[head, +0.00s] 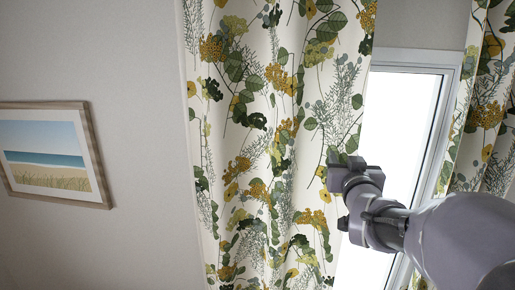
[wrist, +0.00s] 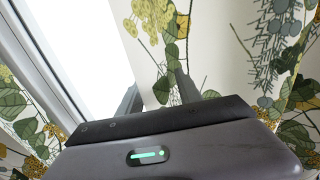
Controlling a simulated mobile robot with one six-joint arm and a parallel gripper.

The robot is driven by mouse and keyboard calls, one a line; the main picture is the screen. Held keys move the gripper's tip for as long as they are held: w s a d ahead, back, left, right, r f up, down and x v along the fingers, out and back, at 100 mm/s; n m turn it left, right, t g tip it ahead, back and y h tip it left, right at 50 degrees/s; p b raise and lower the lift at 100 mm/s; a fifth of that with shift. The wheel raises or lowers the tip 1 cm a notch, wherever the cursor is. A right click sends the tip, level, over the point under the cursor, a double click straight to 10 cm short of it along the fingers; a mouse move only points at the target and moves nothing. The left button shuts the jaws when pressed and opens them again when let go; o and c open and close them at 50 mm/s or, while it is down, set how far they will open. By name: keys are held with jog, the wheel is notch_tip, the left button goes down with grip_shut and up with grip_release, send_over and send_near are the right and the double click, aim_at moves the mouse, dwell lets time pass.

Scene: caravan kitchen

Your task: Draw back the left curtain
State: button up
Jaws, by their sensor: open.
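The left curtain (head: 270,140), cream with green leaves and yellow flowers, hangs in folds over the left part of the window (head: 395,125). In the head view my gripper (head: 345,180) is at this curtain's right edge; its fingertips cannot be made out there. In the wrist view my gripper (wrist: 158,92) is open, one finger in front of the bright pane and the other against the curtain cloth (wrist: 220,50). The curtain's edge runs between the two fingers in that picture. I cannot tell how deep the cloth sits between them.
The right curtain (head: 490,100), in the same pattern, hangs at the right edge of the head view. The white window frame (head: 445,120) lies beside it. A framed beach picture (head: 55,155) hangs on the grey wall at left. The wall between picture and curtain is bare.

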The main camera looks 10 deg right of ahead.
jog(key=shift+w+d, duration=0.1)
jog(key=shift+w, duration=0.2)
jog(key=shift+s, duration=0.1)
grip_shut()
dwell(1.2)
